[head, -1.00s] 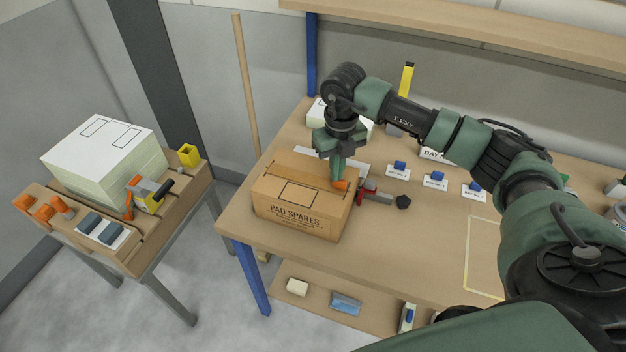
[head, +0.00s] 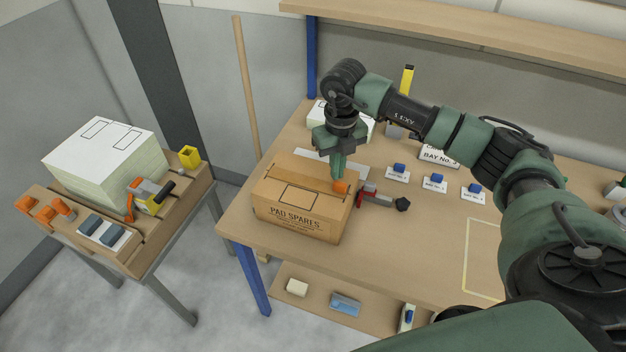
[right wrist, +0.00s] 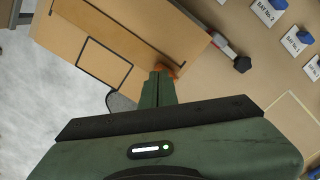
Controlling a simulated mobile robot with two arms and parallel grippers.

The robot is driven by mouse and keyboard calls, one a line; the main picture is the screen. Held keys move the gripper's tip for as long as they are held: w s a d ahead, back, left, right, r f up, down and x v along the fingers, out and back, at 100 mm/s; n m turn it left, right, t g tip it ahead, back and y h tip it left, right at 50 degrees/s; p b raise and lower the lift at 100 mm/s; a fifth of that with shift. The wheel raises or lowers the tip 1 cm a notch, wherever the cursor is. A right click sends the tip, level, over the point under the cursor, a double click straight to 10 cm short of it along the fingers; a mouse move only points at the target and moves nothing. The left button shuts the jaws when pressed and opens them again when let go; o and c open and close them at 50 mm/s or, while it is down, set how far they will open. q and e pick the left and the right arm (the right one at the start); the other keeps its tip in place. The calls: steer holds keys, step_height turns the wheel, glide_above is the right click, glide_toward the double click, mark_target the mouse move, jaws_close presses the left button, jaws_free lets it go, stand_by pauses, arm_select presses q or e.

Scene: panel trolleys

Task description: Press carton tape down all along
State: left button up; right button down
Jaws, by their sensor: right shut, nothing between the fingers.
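A brown carton (head: 290,216) marked PAD SPARES stands on the near left part of the workbench. A brown tape strip (right wrist: 128,30) runs along its top in the right wrist view. My right gripper (head: 337,179) is shut and empty, pointing down at the right end of the carton top. In the right wrist view, its fingertips (right wrist: 161,74) are close to the tape line and an orange piece (head: 341,186) at the carton's right edge. I cannot tell whether they touch the tape. My left gripper is out of view.
A red and grey tool with a black knob (head: 403,204) lies right of the carton. Blue blocks on labels (head: 435,180) stand further right. A trolley (head: 150,240) with a paper stack (head: 100,165) stands left, across a floor gap.

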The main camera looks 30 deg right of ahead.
mark_target(316, 184)
steer(key=shift+r, duration=0.6)
steer(key=shift+w, duration=0.1)
steer(key=shift+w+a+b, duration=0.5)
steer(key=shift+w+a, duration=1.2)
steer(key=shift+w, duration=0.3)
steer(key=shift+f, duration=0.15)
steer(key=shift+f+b, duration=2.2)
steer(key=shift+f, duration=0.65)
steer(key=shift+s+f, duration=0.15)
